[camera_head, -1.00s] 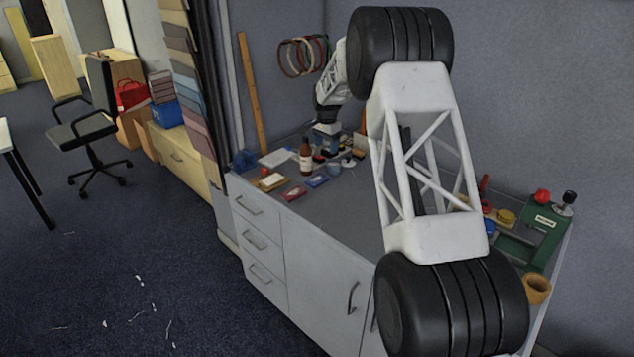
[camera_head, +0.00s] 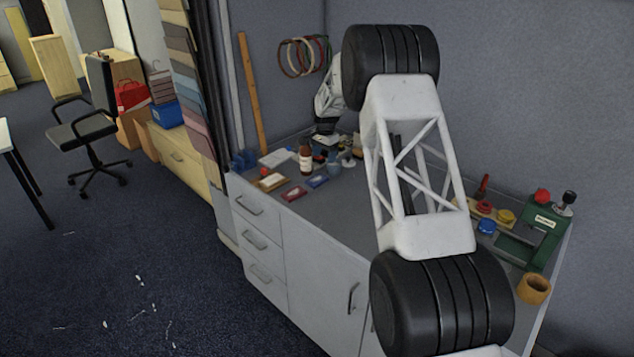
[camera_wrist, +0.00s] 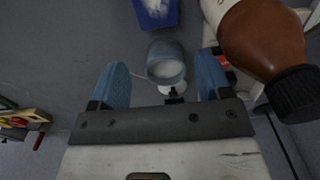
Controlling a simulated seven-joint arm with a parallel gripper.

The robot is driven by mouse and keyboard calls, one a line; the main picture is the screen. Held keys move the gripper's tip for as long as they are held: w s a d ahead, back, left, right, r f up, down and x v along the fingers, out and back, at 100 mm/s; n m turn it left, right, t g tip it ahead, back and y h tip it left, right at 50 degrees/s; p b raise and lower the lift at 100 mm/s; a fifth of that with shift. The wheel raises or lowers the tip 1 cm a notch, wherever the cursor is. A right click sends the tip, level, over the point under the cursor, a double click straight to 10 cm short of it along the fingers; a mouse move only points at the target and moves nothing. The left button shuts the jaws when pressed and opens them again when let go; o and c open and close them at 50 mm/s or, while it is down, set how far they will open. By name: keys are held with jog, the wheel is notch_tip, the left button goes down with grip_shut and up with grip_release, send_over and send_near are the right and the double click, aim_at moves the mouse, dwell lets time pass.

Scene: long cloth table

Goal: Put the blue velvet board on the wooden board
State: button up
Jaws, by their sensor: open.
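The blue velvet board (camera_head: 317,181) is a small flat blue piece lying on the grey bench top. In the wrist view, what looks like the same blue board (camera_wrist: 172,20) shows at the top edge, cut off, with a pale patch on it. The wooden board (camera_head: 262,185) lies to its left in the head view, with a pale item on it. My gripper (camera_wrist: 162,62) is open, its two blue fingers spread. A blue-grey cup (camera_wrist: 163,48) shows between the fingers in the picture; I cannot tell whether it is between them in depth.
A brown bottle (camera_head: 306,160) stands close to the gripper and looms at the right in the wrist view (camera_wrist: 262,40). A small red board (camera_head: 293,194) lies left of the blue one. A white sheet (camera_head: 276,158) lies behind. The front middle of the bench is clear.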

aim_at(324, 175)
jog(key=shift+f, duration=1.7)
jog(key=shift+f, duration=0.1)
jog(key=shift+f, duration=2.55)
jog(key=c, duration=0.7)
jog(key=shift+r, duration=0.2)
jog(key=shift+r, duration=0.85)
jog(key=shift+s+d+r, duration=0.1)
jog(key=shift+s+r, duration=0.45)
jog(key=shift+r, duration=0.25)
jog(key=s, duration=0.5)
jog(key=s+d+r, duration=0.1)
jog(key=s, duration=0.9)
jog(key=shift+d+r, duration=0.2)
jog(key=shift+d, duration=0.15)
